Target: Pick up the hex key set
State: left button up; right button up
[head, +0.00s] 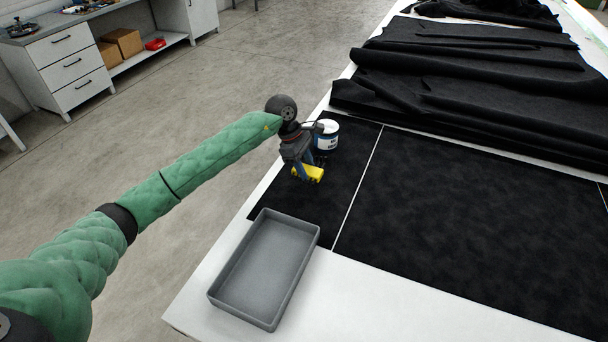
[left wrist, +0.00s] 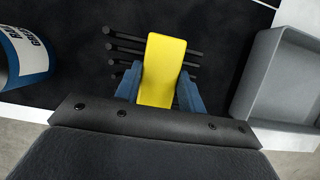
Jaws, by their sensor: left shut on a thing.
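The hex key set (left wrist: 163,75) has a yellow body with several dark keys sticking out on both sides. It is between the two blue fingers of my left gripper (left wrist: 158,90), which is shut on it. In the head view the yellow set (head: 312,173) shows at the tips of my left gripper (head: 305,175), over the black cloth. I cannot tell whether it touches the cloth. My right gripper is in neither view.
An empty grey tray (head: 250,303) is on the white table (head: 204,298) nearer me. Black fabric (head: 470,220) covers much of the table, with thick folds (head: 450,85) at the back.

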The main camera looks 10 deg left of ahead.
pick_arm(q)
jog(key=s+d+r, duration=0.6)
jog(key=s+d, duration=0.1)
jog(key=d, duration=0.1)
jog(key=shift+s, duration=0.1)
dwell(0.9)
